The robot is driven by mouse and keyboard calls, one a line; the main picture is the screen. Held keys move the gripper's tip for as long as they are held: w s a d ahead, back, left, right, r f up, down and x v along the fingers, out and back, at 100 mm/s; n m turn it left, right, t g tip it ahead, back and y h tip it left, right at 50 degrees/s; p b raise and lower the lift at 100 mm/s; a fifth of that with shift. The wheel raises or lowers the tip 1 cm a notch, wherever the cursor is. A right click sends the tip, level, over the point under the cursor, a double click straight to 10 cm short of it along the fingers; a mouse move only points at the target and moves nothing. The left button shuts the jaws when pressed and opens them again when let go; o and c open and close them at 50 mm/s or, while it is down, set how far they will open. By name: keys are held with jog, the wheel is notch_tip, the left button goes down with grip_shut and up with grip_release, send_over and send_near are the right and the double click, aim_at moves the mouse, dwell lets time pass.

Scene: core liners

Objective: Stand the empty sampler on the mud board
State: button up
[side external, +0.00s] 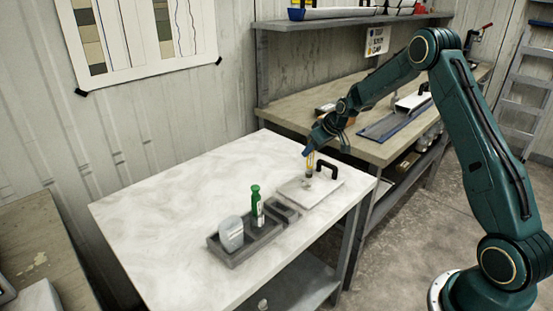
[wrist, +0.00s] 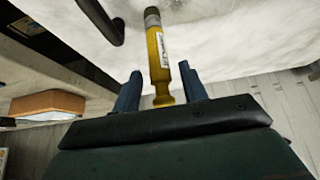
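The sampler is a yellow tube with a pale label and a grey end (wrist: 158,55). It also shows in the side external view (side external: 310,163), upright or nearly so over the mud board. My gripper (wrist: 161,77) has its two blue fingers on either side of the sampler's upper part, with a visible gap on each side, so it looks open. The mud board (side external: 296,193) is a pale flat plate with a black arched handle (side external: 327,168), at the right of the white table. I cannot tell whether the sampler's grey end touches the board.
On the white table (side external: 160,205), a grey tray (side external: 236,257) left of the board holds a green bottle (side external: 256,205) and a pale rounded container (side external: 231,234). A wooden bench (side external: 280,114) stands behind. The table's left and back are clear.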

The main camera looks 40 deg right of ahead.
jog(key=shift+r, duration=0.2)
jog(key=v, duration=1.2)
dwell(0.6)
jog(key=s+a+r, duration=1.1)
jog(key=s+a, duration=0.2)
jog(key=a, duration=0.3)
jog(key=s+a, duration=0.3)
jog(key=s, duration=0.6)
jog(key=s+a+g, duration=0.1)
jog(key=s+a, duration=0.2)
jog(key=s, duration=0.7)
jog(key=shift+s+a+f, duration=0.2)
jog(key=shift+a+f, duration=0.15)
